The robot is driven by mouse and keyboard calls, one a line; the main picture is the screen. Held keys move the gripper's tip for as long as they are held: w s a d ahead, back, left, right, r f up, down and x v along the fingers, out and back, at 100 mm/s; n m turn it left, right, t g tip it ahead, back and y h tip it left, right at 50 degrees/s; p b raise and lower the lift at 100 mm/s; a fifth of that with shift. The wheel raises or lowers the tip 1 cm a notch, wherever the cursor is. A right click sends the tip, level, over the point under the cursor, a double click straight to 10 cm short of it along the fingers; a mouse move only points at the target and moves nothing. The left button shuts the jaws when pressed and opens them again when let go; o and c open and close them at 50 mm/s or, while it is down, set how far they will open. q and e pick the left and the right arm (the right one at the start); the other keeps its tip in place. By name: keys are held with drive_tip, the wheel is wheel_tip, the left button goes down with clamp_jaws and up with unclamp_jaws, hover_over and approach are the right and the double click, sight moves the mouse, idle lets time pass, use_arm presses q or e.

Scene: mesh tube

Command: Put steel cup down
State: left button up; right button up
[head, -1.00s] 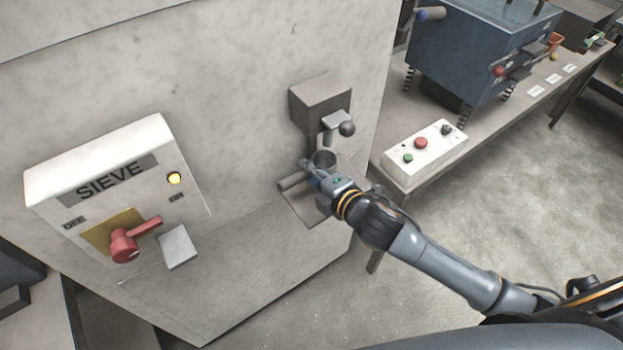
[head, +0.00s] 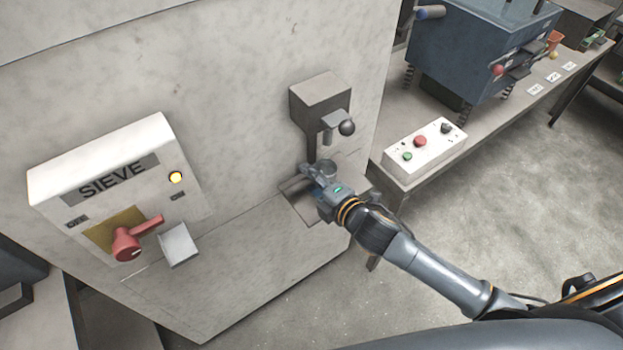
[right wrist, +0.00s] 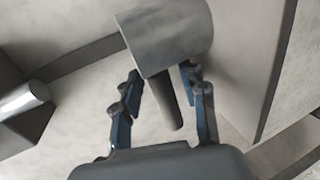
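The steel cup (right wrist: 168,35) is a grey cylinder with a straight handle (right wrist: 170,100), seen close in the right wrist view. In the head view the cup (head: 328,168) is small, below the dispenser's spout and at the small ledge on the machine's front. Whether its base touches the ledge is hard to tell. My right gripper (right wrist: 162,82) is open, with its fingers on either side of the handle and visible gaps to it. In the head view my right gripper (head: 316,178) partly hides the cup. My left gripper is out of view.
The ledge (head: 296,198) juts from the large pale machine (head: 240,100). A grey dispenser box (head: 320,100) with a ball-ended lever is above the cup. The SIEVE panel (head: 110,185) with a red handle is at left. A bench with a button box (head: 425,150) stands at right.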

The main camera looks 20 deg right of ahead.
drive_tip(key=shift+r, duration=0.15)
drive_tip(key=shift+s+d, duration=0.15)
drive_tip(key=shift+s, duration=0.15)
drive_tip(key=b+v, duration=0.2)
drive_tip(key=v, duration=0.9)
drive_tip(key=shift+r, duration=0.2)
drive_tip(key=shift+s, duration=0.15)
